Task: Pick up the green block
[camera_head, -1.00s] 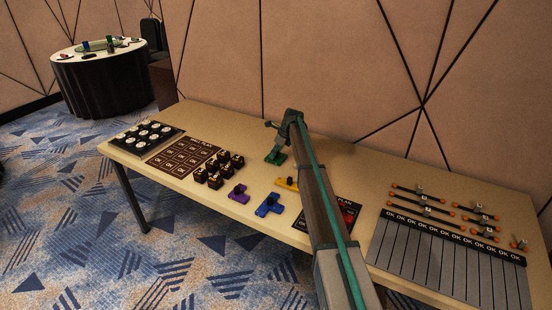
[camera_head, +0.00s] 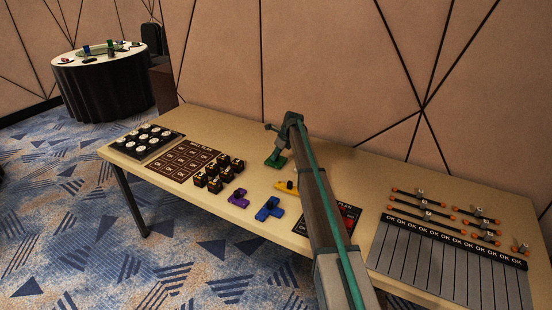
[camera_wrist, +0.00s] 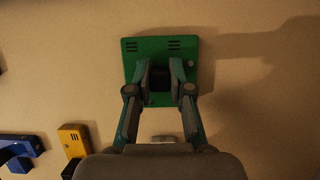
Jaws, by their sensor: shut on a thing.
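The green block (camera_head: 276,161) is at the back of the long table, below the end of my arm. In the wrist view the green block (camera_wrist: 160,46) is a flat rounded plate with dark slots and a raised middle part. My gripper (camera_wrist: 160,80) has its two fingers on either side of that middle part and is shut on it. In the head view my gripper (camera_head: 283,150) is small and partly hidden by my arm link. I cannot tell whether the block touches the table or is slightly above it.
A yellow block (camera_head: 286,186), a blue block (camera_head: 269,208) and a purple block (camera_head: 238,198) lie nearer the front edge. Dark cubes, a marked board (camera_head: 187,160) and a tray of white discs stand left. A slotted rack (camera_head: 450,260) with rods is right. The wall is close behind.

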